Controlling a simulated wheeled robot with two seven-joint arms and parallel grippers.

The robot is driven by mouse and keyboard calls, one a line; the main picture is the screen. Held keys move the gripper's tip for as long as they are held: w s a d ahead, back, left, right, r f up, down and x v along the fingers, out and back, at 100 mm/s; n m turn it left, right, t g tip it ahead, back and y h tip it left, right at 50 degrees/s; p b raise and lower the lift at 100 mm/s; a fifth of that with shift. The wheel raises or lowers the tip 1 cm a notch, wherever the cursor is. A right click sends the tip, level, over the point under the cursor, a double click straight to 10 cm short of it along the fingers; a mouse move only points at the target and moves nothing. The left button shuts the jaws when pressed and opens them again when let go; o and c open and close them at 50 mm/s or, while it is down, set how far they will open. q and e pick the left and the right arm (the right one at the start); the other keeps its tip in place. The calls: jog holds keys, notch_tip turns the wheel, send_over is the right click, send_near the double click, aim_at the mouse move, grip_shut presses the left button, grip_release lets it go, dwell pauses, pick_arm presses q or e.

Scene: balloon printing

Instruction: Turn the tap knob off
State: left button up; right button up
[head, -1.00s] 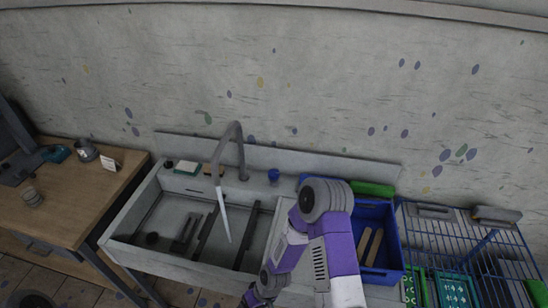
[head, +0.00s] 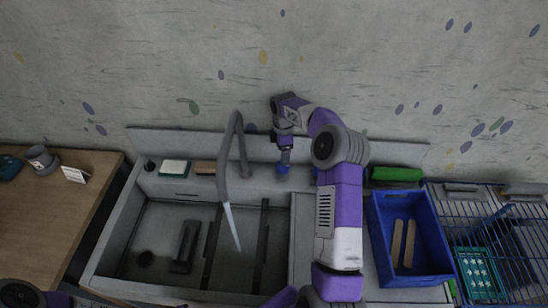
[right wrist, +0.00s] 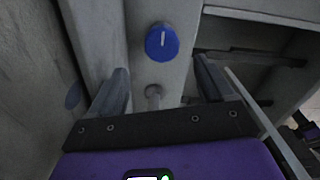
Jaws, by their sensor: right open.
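The blue tap knob (head: 283,168) is on the sink's back ledge, right of the grey tap (head: 240,150). A pale stream of water (head: 231,227) runs from the spout into the basin. My right gripper (head: 285,150) points down just above the knob; its arm comes up from the bottom. In the right wrist view the round knob (right wrist: 162,42) with a white line on it lies beyond the gap between the open fingers (right wrist: 163,80), apart from them. My left gripper is not in view.
The sink basin (head: 160,235) holds dark bars. A sponge (head: 174,168) and a brown block (head: 205,167) lie on the ledge left of the tap. A blue crate (head: 376,235) and wire rack (head: 437,205) stand right. The wall rises close behind the ledge.

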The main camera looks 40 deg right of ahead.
aim_at(283, 168)
jog(key=shift+s+d+f, duration=0.1)
jog(key=shift+s+f, duration=0.1)
jog(key=shift+f, duration=0.05)
notch_tip(283, 168, down, 7)
jog(key=shift+r, duration=0.2)
jog(key=c, duration=1)
jog(key=shift+c, duration=0.2)
